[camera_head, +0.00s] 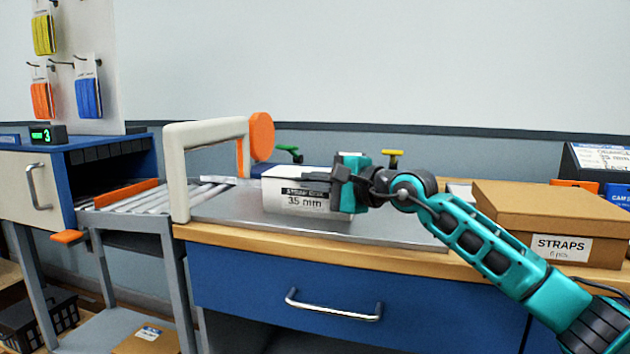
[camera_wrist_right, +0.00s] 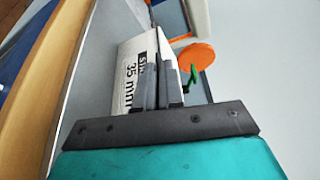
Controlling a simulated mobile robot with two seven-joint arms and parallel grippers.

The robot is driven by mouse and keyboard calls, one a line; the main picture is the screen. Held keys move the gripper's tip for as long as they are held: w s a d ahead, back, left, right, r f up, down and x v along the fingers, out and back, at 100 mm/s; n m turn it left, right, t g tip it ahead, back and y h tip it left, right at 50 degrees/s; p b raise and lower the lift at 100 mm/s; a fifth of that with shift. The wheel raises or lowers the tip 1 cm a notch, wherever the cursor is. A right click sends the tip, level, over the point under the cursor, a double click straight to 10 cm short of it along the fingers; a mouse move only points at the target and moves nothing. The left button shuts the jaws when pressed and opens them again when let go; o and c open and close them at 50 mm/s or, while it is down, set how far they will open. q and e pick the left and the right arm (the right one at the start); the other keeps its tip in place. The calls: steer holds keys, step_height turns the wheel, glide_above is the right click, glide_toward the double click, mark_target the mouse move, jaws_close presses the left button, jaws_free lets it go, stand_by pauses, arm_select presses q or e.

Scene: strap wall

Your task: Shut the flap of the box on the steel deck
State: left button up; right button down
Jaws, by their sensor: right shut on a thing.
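A white box (camera_head: 293,194) with a black-banded "35 mm" label stands upright on the steel deck (camera_head: 399,233). My right gripper (camera_head: 338,178) reaches in from the right and is at the box's upper right end. In the right wrist view its two dark fingers (camera_wrist_right: 160,92) are close together, shut, against the white box (camera_wrist_right: 134,78). The fingers hide the part they hold, so I cannot tell the flap from the box's edge. My left gripper is not in view.
A white strapping arch (camera_head: 178,172) with an orange disc (camera_head: 261,137) stands left of the box. A roller conveyor (camera_head: 140,203) lies further left. A brown STRAPS carton (camera_head: 545,215) stands at the right.

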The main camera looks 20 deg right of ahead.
steer(key=shift+f, duration=0.5)
steer(key=c, duration=1.4)
jaws_free()
steer(key=shift+d, duration=0.15)
steer(key=shift+o, duration=0.4)
steer(key=shift+r, duration=0.1)
steer(key=shift+r, duration=0.1)
steer(key=v, duration=1.1)
steer(key=shift+v, duration=0.9)
